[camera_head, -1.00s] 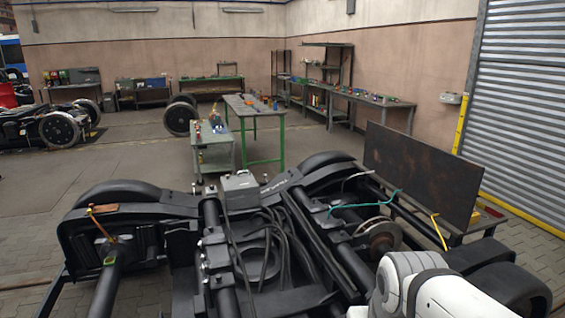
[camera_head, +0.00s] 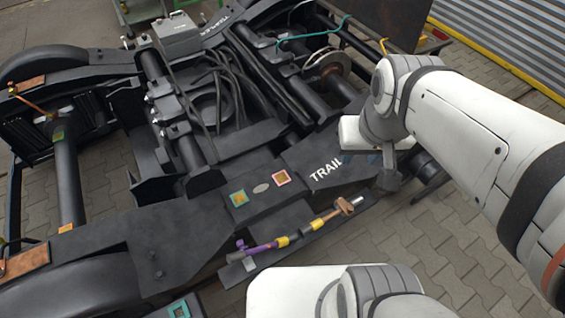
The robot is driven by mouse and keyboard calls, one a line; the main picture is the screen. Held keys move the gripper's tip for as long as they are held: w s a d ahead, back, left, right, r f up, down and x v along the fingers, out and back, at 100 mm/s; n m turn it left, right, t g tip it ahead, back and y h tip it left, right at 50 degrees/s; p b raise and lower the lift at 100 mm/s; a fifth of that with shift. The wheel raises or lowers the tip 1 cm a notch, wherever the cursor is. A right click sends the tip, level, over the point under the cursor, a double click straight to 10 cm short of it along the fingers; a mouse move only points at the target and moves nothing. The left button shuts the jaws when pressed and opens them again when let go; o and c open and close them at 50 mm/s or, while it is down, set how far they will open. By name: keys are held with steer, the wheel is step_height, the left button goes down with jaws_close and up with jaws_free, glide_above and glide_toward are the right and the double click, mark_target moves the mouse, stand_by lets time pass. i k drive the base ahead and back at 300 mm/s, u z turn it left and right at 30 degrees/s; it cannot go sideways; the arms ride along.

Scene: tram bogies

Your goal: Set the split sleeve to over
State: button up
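A line of coloured fittings lies along the near side of the dark bogie frame (camera_head: 185,240). It has a purple part (camera_head: 262,248), a yellow band (camera_head: 283,241), a second yellow band (camera_head: 317,224) and a copper-coloured end piece (camera_head: 345,206). I cannot tell which of these is the split sleeve, or how it is set. My gripper (camera_head: 389,181) seems to be the small dark end of my white arm, above and to the right of the fittings and apart from them in the picture. Its fingers cannot be made out.
Black cables (camera_head: 228,85), a teal cable (camera_head: 312,36) and a grey box (camera_head: 176,35) lie farther back. Paved floor (camera_head: 430,235) is free at the right.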

mark_target(284, 241)
steer(key=z, duration=0.2)
steer(key=k, duration=1.05)
steer(key=u, duration=0.5)
steer(key=i, duration=1.05)
steer(key=u, duration=0.05)
